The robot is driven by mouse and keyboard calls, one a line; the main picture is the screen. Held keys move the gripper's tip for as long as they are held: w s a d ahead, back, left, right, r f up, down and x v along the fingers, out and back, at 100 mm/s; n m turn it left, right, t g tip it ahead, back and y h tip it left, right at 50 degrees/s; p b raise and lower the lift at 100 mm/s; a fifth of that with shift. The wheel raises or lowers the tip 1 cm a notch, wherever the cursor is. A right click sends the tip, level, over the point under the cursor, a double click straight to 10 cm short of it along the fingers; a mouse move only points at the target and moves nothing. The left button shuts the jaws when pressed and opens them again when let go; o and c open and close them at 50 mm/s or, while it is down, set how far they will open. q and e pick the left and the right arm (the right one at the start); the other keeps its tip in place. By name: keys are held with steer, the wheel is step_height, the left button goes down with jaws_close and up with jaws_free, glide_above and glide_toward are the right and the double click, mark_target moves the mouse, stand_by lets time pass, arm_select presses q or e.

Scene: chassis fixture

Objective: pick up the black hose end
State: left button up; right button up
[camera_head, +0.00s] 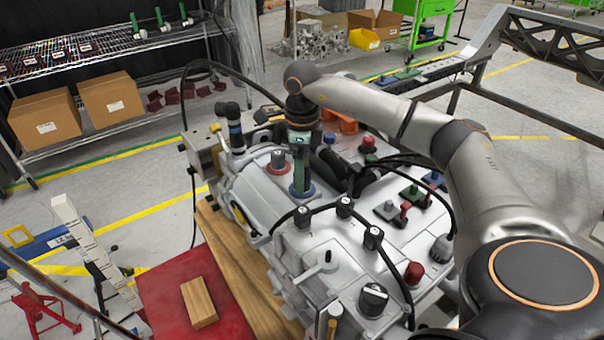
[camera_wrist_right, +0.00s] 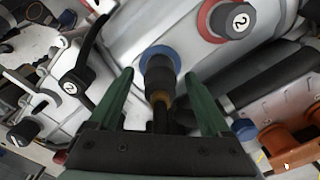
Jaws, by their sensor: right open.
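A black cylindrical piece with a brass-coloured band, which looks like the black hose end (camera_wrist_right: 160,72), stands at a blue ring (camera_wrist_right: 172,52) on the grey chassis casting. My right gripper (camera_wrist_right: 159,76) is open, with one green finger on each side of the piece and visible gaps between. In the head view my right gripper (camera_head: 300,178) points down over the blue ring (camera_head: 302,194). It largely hides the hose end there. My left gripper is not in view.
A red-ringed knob (camera_head: 278,162) stands close to my right gripper. Black cables with numbered clips (camera_head: 344,206) cross the casting (camera_head: 335,245) in front. A tall black hose (camera_head: 236,72) arches behind at the left. A wooden block (camera_head: 198,302) lies on a red surface at lower left.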

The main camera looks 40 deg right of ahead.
jaws_close()
stand_by(0.7)
